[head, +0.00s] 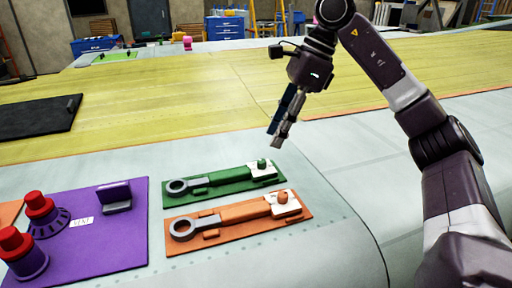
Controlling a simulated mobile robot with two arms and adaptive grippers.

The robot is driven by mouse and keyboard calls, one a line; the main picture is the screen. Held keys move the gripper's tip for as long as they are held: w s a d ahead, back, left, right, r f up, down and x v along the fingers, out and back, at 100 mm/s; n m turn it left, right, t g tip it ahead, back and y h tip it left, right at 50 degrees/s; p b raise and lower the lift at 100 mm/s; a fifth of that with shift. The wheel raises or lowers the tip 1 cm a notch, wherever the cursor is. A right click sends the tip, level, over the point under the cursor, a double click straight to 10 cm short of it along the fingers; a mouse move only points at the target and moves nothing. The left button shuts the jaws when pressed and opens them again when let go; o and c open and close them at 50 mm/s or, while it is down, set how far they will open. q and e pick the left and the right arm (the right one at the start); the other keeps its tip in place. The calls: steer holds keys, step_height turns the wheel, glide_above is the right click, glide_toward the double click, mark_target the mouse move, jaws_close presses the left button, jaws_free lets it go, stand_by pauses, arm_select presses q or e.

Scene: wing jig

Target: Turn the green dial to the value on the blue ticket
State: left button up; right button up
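My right gripper (276,130) hangs above the grey wing surface, beyond the green plate, pointing down. Its fingers are seen nearly edge-on, so I cannot tell whether they are open or shut. The green plate (222,188) carries a grey ring-ended lever and a small green knob (262,163) on a white pad. No numbered green dial can be made out. No blue ticket can be made out. My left gripper is not in view.
An orange plate (240,229) with a similar lever lies nearer. A purple plate (120,248) at left holds red-topped knobs (38,203). A black panel (38,117) lies at far left. A green mat (115,57) lies far back. The yellow panel's middle is clear.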

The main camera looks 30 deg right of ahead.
mark_target(263, 160)
steer(key=x, duration=0.2)
steer(key=shift+s+a+f, duration=0.15)
steer(key=shift+s+f, duration=0.1)
steer(key=shift+f, duration=0.1)
steer(key=x, duration=0.3)
steer(key=shift+w+a+f, duration=0.1)
steer(key=shift+w+f, duration=0.05)
steer(key=shift+w+a+f, duration=0.1)
steer(key=shift+f, duration=0.25)
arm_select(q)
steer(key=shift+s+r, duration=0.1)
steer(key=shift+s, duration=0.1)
arm_select(e)
jaws_close()
